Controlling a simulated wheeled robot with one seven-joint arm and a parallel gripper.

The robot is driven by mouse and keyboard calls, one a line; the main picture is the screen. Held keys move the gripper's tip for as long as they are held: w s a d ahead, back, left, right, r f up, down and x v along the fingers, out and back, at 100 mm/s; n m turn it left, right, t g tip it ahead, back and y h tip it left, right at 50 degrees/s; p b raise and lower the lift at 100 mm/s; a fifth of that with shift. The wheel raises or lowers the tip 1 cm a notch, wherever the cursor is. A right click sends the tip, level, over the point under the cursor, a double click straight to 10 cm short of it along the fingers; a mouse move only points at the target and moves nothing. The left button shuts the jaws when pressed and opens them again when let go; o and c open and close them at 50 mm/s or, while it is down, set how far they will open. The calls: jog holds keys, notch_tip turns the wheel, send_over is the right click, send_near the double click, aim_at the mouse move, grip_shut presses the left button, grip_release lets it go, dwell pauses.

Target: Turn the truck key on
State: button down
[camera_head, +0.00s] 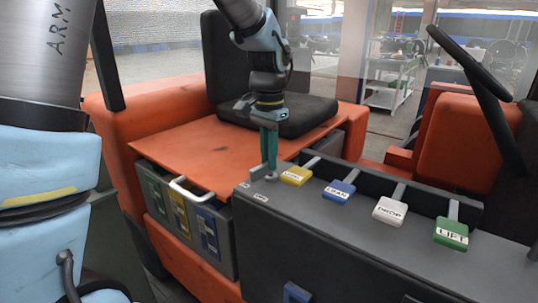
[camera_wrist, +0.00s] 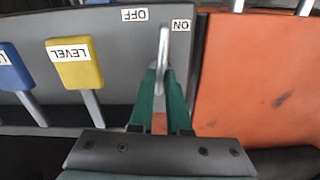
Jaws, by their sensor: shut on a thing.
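The truck key (camera_wrist: 163,48) is a pale metal piece on the grey console (camera_wrist: 105,65). In the wrist view its far end points between the OFF label (camera_wrist: 134,14) and the ON label (camera_wrist: 181,25), nearer to ON. My gripper (camera_wrist: 161,85) is shut on the key, with its green fingers on either side. The key is small there and partly hidden by the fingers.
A yellow LEVEL lever (camera_head: 297,176) stands close beside my gripper. Blue, white DROP (camera_head: 389,211) and green LIFT (camera_head: 451,232) levers follow to the right. The black seat (camera_head: 290,115) and orange body lie behind. A steering wheel (camera_head: 470,65) is at right.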

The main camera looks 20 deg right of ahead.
jog(key=m+p, duration=0.1)
jog(key=m, duration=0.2)
jog(key=m+p, duration=0.2)
jog(key=m, duration=0.1)
jog(key=shift+w+r, duration=0.15)
jog(key=shift+r, duration=0.05)
jog(key=shift+d+f+m+p, duration=0.1)
jog(key=shift+f+m+p, duration=0.05)
jog(key=shift+m+p, duration=1.8)
jog(key=shift+m, duration=0.45)
jog(key=c, duration=0.9)
grip_release()
notch_tip(320, 180, up, 11)
jog(key=shift+f+b, duration=0.15)
jog(key=shift+b, duration=1)
